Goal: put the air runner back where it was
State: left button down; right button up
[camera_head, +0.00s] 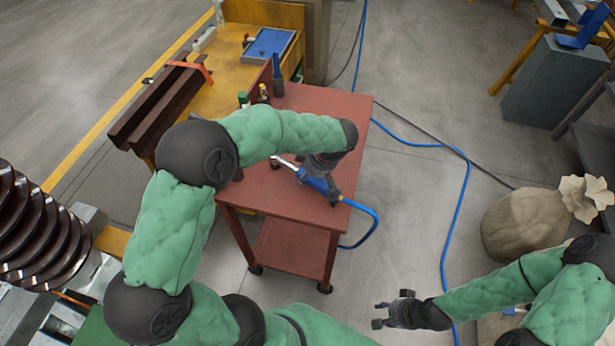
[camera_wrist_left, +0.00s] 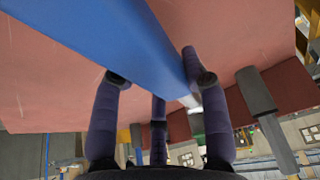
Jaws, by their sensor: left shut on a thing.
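The air runner (camera_head: 313,183) has a blue body and a silver head, with a blue hose at its rear end. It is over the right part of the red cart top (camera_head: 300,101); I cannot tell whether it touches it. My left gripper (camera_head: 328,186) is shut on the air runner from above and hides part of it. In the left wrist view the blue body (camera_wrist_left: 110,38) runs diagonally between the fingers of the gripper (camera_wrist_left: 160,85). My right gripper (camera_head: 378,314) is open and empty, low over the floor right of the cart.
Small bottles (camera_head: 263,93) and a dark blue-handled tool (camera_head: 277,76) stand at the cart's far edge. A blue hose (camera_head: 461,190) and a black cable cross the floor. A sack (camera_head: 520,228) stands at the right. A yellow bench (camera_head: 225,75) adjoins the cart's far left.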

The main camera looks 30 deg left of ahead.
pick_arm(q)
jog(key=shift+w+f, duration=0.1)
jog(key=shift+f, duration=0.1)
jog(key=c, duration=0.7)
grip_release()
jog(key=shift+o, duration=0.2)
jog(key=shift+r, duration=0.25)
jog(key=p+v, duration=0.4)
jog(key=v, duration=0.7)
jog(key=shift+d+r, duration=0.15)
jog(key=shift+r, duration=0.15)
